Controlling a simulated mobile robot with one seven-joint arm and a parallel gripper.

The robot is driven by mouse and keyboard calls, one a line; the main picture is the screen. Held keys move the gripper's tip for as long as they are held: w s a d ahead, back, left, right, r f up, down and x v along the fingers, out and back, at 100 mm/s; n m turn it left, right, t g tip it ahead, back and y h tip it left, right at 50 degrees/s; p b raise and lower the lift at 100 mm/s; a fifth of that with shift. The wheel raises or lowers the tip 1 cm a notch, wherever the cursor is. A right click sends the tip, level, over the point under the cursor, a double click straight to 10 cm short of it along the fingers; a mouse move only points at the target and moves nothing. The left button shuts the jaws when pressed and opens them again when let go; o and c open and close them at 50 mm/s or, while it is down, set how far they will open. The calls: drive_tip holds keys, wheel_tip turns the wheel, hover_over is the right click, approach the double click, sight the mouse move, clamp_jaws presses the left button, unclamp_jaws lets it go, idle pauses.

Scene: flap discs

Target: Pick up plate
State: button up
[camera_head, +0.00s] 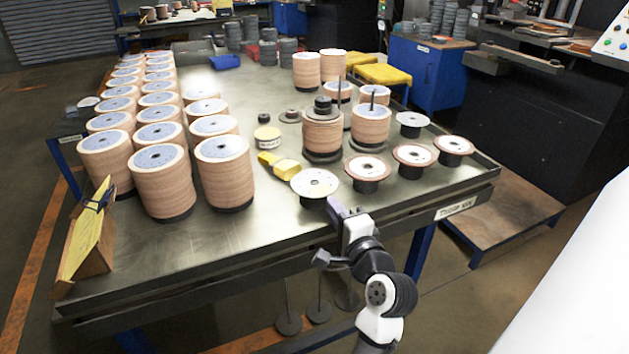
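Several round pale plates with small centre holes sit on short dark round stands at the right front of the metal table. The nearest is a white plate (314,184) at the front edge. Behind and right of it are plates with brownish rims (367,168), (415,155), (453,145), and a greyer plate (411,119). My gripper (337,205) is at the table's front edge, just right of and below the nearest white plate in the picture. Its fingers are small and seen from behind, so I cannot tell their opening or whether they touch the plate.
Tall stacks of tan discs (223,175) fill the left of the metal table (265,235). Two more stacks with upright rods (370,125) stand behind the plates. Yellow items (285,168) lie left of them. The front middle of the table is clear.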

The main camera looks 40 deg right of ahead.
drive_tip(key=shift+p+x, duration=0.7)
drive_tip(key=shift+x, duration=1.85)
drive_tip(key=shift+f, duration=0.1)
drive_tip(key=shift+c, duration=0.2)
clamp_jaws()
